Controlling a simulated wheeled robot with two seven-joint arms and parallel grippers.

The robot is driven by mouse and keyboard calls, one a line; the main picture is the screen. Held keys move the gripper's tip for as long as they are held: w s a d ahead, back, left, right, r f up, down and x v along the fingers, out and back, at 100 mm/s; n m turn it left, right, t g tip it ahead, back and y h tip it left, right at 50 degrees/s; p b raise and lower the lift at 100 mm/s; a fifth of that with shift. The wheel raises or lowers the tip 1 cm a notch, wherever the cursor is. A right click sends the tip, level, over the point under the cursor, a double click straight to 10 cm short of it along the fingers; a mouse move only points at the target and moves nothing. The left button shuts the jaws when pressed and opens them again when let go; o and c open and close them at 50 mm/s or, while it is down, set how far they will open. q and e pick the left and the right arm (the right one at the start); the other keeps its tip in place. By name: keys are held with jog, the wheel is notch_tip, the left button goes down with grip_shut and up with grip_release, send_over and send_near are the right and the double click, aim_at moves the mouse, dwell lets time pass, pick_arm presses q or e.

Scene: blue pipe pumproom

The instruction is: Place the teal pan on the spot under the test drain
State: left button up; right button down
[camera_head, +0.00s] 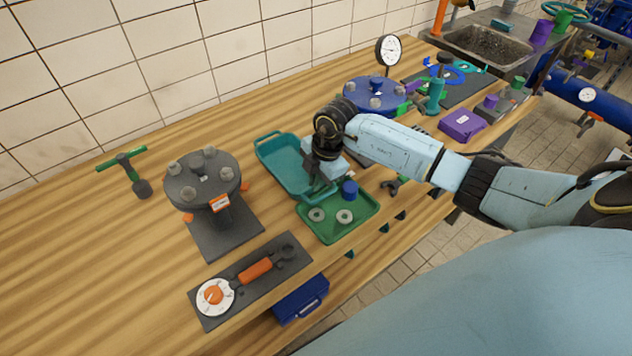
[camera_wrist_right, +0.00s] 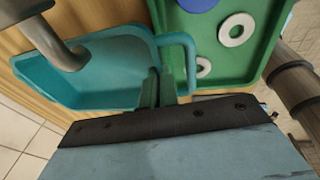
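The teal pan (camera_head: 277,158) is a long shallow tray with end handles, on or just above the wooden bench. My right gripper (camera_head: 318,186) is at its near end. In the right wrist view, my right fingers (camera_wrist_right: 159,88) appear closed on the end wall of the pan (camera_wrist_right: 105,95), beside its handle loop. A grey flange stand (camera_head: 203,178) with an orange tag (camera_head: 220,203) is left of the pan. A bent grey pipe (camera_wrist_right: 62,48), apparently its drain, overlaps the pan's far part in the wrist view. My left gripper is out of view.
A green tray (camera_head: 330,231) with washers and a blue cap (camera_head: 349,190) lies close to the pan's near end. A dark mat (camera_head: 235,271) with an orange-handled tool is in front. A blue flange (camera_head: 375,97) stands behind.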

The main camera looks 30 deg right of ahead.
jog(key=shift+f, duration=0.55)
jog(key=shift+f, duration=0.1)
jog(key=c, duration=1.7)
grip_release()
jog(key=r, duration=0.4)
jog(key=s+d+r, duration=0.1)
jog(key=r, duration=0.7)
jog(key=shift+s+d, duration=0.25)
jog(key=shift+d, duration=0.15)
jog(key=shift+a+f, duration=0.1)
